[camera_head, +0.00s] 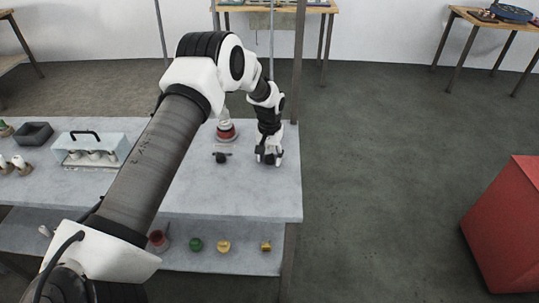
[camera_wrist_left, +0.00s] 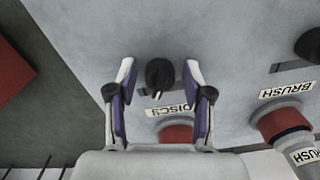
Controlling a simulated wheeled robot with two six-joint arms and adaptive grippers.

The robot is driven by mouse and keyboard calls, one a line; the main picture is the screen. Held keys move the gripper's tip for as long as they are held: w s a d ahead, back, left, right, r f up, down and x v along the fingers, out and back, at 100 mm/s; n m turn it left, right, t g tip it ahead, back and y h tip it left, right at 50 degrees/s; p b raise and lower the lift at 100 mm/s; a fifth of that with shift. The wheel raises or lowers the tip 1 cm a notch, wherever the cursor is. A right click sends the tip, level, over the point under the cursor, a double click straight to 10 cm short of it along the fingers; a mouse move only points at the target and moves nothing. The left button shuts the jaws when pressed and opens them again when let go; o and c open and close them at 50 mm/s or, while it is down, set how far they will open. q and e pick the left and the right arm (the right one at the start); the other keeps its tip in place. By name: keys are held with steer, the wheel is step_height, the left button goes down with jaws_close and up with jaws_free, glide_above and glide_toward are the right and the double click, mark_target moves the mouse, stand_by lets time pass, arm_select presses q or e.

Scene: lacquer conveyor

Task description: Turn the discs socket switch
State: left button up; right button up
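The discs socket switch is a black round knob (camera_wrist_left: 160,75) with a light pointer mark, on the pale grey bench top beside a label reading DISCS (camera_wrist_left: 171,110). My left gripper (camera_wrist_left: 160,69) is open, with one finger on each side of the knob and a gap showing on both sides. In the head view my left gripper (camera_head: 268,157) points down at the right part of the bench and hides this knob. A red socket (camera_wrist_left: 177,131) is partly visible beyond the label, behind my gripper. My right gripper is in neither view.
A BRUSH label (camera_wrist_left: 287,89), a red socket with a white plug (camera_wrist_left: 280,121) and another black knob (camera_head: 221,157) are close by. A clear case (camera_head: 88,150) and a dark tray (camera_head: 34,133) stand left. A red box (camera_head: 505,225) stands right, across open floor.

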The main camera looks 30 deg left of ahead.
mark_target(270, 155)
arm_select(q)
steer(key=shift+w, duration=0.2)
steer(key=shift+r, duration=0.1)
step_height(270, 155, up, 12)
stand_by(0.7)
